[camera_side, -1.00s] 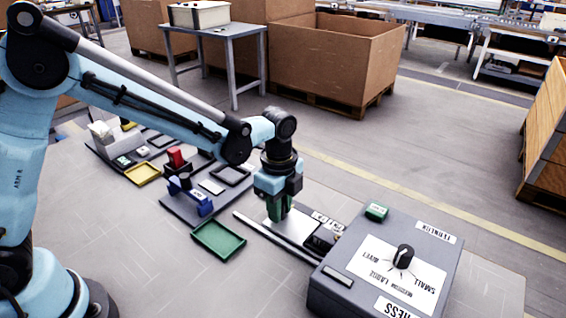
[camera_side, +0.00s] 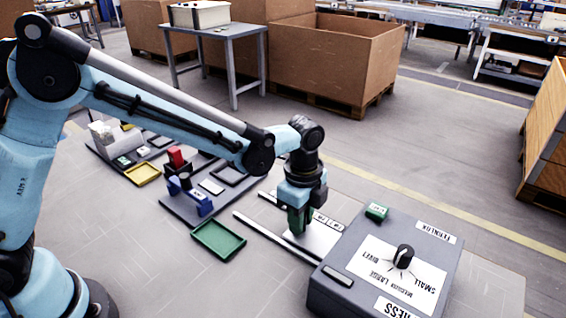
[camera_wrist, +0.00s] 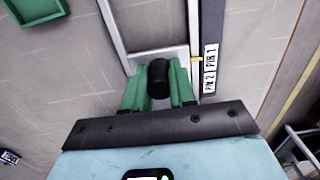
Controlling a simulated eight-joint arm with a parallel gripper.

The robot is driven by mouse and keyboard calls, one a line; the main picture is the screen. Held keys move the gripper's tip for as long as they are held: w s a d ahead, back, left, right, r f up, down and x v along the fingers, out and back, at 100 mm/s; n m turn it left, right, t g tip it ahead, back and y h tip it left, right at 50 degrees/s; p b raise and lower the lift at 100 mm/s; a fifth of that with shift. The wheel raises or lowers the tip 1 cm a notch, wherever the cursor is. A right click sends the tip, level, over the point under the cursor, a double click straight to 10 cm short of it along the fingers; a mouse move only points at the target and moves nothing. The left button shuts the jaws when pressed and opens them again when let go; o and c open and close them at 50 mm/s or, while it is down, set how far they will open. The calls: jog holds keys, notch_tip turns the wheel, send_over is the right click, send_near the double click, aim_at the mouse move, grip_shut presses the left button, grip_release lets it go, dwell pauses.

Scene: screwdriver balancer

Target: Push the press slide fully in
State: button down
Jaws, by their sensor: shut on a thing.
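My gripper (camera_side: 298,220), with green fingers, stands upright over the slide's outer end. In the wrist view, my gripper (camera_wrist: 158,92) is shut on the slide's black knob (camera_wrist: 158,76), one finger on each side. The pale plate (camera_wrist: 146,57) shows behind the knob. The slide's far end is hidden at the press box.
The press box has a black dial (camera_side: 403,256) and a green button (camera_side: 377,211) on top. A green tray (camera_side: 218,240) lies left of the rails. A dark board with blue and red fixtures (camera_side: 197,197) lies farther left. The floor area in front is clear.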

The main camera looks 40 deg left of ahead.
aim_at(321, 240)
jog(key=shift+d, duration=2.65)
jog(key=c, duration=0.8)
grip_release()
jog(key=shift+c, duration=0.2)
notch_tip(321, 240, up, 7)
